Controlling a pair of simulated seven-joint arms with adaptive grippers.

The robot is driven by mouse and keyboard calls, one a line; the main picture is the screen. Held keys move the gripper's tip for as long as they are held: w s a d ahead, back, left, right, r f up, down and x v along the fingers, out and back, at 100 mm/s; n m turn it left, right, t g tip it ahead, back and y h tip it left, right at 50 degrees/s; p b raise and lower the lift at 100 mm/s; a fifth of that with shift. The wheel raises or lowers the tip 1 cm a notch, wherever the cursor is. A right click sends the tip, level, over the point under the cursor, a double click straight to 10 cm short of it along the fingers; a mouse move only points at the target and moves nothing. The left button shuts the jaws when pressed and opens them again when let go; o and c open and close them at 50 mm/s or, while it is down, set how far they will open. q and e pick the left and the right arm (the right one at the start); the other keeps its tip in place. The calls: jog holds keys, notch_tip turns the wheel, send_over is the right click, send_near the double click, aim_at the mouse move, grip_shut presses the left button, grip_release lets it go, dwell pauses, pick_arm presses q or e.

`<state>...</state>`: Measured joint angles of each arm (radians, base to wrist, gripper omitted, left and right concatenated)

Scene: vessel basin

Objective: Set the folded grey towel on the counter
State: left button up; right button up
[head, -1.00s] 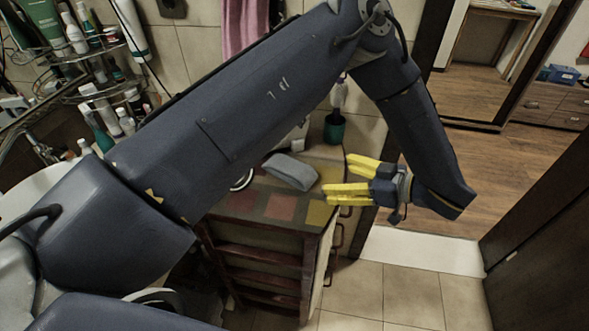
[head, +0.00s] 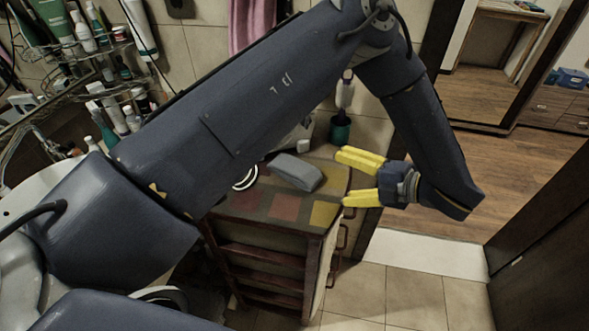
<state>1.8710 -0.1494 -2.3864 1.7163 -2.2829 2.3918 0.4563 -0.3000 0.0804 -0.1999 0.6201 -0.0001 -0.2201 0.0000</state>
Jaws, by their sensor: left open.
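The folded grey towel (head: 296,171) lies flat on the tiled top of the counter (head: 283,208), near its back. My left gripper (head: 340,178) has yellow fingers spread apart. It is open and empty, to the right of the towel and clear of it, above the counter's right edge. My left arm crosses the view and hides part of the counter's left side. My right gripper does not show.
A green cup with a brush (head: 340,130) stands behind the towel. A white round object (head: 246,178) is left of the towel, partly hidden by my arm. Bottles fill a wire rack (head: 92,55) at the upper left. Open floor (head: 400,295) lies right of the counter.

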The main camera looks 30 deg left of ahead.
aim_at(304, 170)
pick_arm(q)
jog(key=n, duration=1)
jog(key=shift+s+r, duration=0.1)
jog(key=n, duration=0.9)
jog(key=shift+a+n, duration=0.4)
jog(key=shift+a, duration=0.15)
jog(key=x, duration=1.1)
jog(key=shift+w+x, duration=0.1)
jog(key=shift+x, duration=1.25)
jog(key=shift+w+x, duration=0.15)
jog(key=shift+x, duration=1.2)
jog(key=shift+r, duration=0.1)
jog(key=shift+c, duration=0.5)
